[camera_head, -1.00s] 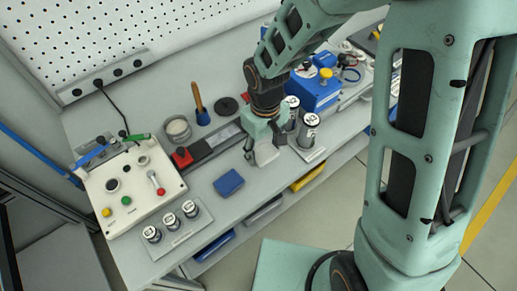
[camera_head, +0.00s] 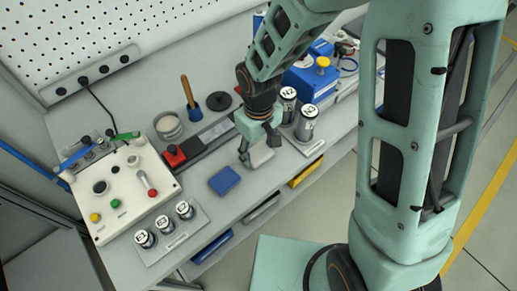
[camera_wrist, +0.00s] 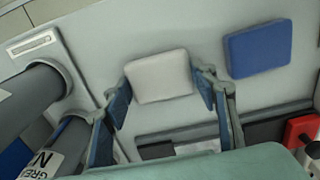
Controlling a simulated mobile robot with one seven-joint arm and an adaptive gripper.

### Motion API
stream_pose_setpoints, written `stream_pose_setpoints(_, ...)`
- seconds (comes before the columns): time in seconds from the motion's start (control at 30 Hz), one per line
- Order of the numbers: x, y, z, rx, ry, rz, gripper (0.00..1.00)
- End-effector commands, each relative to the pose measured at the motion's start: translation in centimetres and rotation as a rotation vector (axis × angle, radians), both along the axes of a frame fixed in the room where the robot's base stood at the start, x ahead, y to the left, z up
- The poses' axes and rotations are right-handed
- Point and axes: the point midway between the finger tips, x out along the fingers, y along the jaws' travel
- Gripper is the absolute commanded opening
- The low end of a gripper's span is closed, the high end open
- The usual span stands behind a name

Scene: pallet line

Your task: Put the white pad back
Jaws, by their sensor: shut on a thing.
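The white pad (camera_head: 261,156) is a small pale block at the middle of the bench. In the wrist view, the white pad (camera_wrist: 159,77) lies between my two fingers. My gripper (camera_head: 260,149) points down and is shut on it; it also shows in the wrist view (camera_wrist: 162,88). I cannot tell whether the pad touches the bench or hangs just above it. A blue pad (camera_head: 224,180) of similar shape lies flat to its left; the blue pad also shows in the wrist view (camera_wrist: 257,48).
Grey canisters (camera_head: 306,124) stand on a plate close to the right of my gripper. A rail with a red block (camera_head: 174,156) lies behind. A control box (camera_head: 125,190) and small labelled cylinders (camera_head: 165,227) stand at left. The bench around the blue pad is clear.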

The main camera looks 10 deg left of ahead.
Motion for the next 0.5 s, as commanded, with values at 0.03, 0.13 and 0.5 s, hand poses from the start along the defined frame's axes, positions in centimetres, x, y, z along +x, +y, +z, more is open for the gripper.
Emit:
stream_pose_setpoints(0.03, 0.01, 0.01, -0.09, 0.000, 0.000, 0.000, 0.57)
stream_pose_setpoints(0.13, 0.00, 0.00, -0.06, 0.000, 0.000, 0.000, 0.68)
stream_pose_setpoints(0.5, 0.00, 0.00, 0.19, 0.000, 0.000, 0.000, 0.71)
